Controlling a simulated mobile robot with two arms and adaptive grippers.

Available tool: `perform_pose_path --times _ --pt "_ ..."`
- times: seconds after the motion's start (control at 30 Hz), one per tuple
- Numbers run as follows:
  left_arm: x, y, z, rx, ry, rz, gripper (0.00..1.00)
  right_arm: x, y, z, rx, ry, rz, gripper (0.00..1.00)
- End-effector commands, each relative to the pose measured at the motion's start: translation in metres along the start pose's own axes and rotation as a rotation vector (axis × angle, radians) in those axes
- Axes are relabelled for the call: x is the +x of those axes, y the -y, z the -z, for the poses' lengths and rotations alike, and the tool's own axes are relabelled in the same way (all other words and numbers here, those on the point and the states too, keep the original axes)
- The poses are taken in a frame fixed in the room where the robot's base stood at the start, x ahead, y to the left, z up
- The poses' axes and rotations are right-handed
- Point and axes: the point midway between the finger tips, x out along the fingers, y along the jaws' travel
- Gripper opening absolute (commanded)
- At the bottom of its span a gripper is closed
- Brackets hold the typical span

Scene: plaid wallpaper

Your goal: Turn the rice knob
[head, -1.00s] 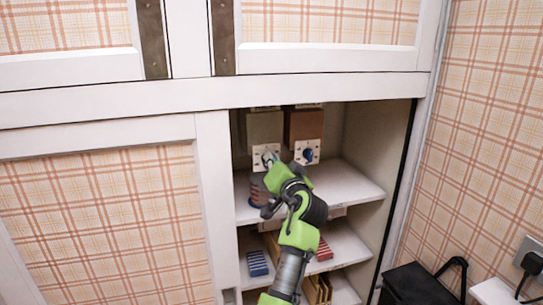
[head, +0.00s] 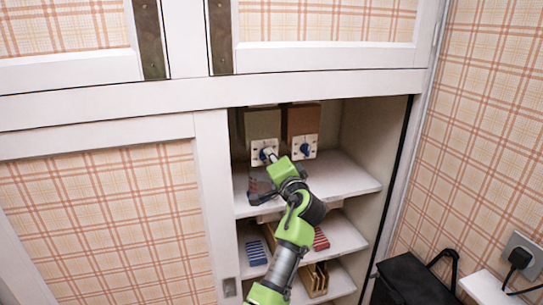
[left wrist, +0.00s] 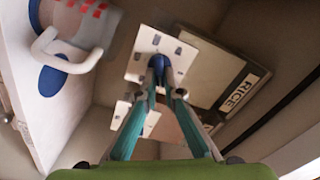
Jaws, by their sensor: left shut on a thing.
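The rice dispenser is an olive-grey box (head: 263,123) under the cabinet top in the head view. Its RICE label (left wrist: 238,92) shows in the left wrist view. A white plate (left wrist: 148,47) on this box carries the blue rice knob (left wrist: 157,65), which also shows in the head view (head: 265,152). My left gripper (left wrist: 162,80) is shut on the knob, with one teal finger on each side. In the head view my left gripper (head: 269,157) reaches up to the left plate. My right gripper is not in view.
A brown dispenser (head: 304,120) with its own blue knob (head: 305,149) hangs close on the right. Lower shelves hold small boxes. A black bag (head: 405,280) is at the lower right.

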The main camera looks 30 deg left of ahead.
Motion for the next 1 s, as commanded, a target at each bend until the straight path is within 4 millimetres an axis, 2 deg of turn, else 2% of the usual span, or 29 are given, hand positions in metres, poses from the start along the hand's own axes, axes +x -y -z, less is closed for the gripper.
perform_pose_path --times 0.3,0.33,0.37,0.4,0.77,1.0 --pt "0.001 0.003 0.000 0.000 -0.001 0.006 0.00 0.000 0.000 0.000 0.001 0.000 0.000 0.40" --pt "0.001 0.003 0.000 0.000 -0.001 0.006 0.15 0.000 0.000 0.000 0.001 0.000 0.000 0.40" --pt "0.001 0.003 0.000 0.000 -0.001 0.006 0.23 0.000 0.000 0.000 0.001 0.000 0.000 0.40" --pt "0.001 0.003 0.000 0.000 -0.001 0.006 0.24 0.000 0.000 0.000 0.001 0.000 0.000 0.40" --pt "-0.004 0.001 0.000 -0.001 -0.001 0.002 0.24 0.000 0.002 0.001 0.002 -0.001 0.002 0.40" --pt "-0.040 0.000 0.000 -0.002 -0.002 0.001 0.24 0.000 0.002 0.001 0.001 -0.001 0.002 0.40"
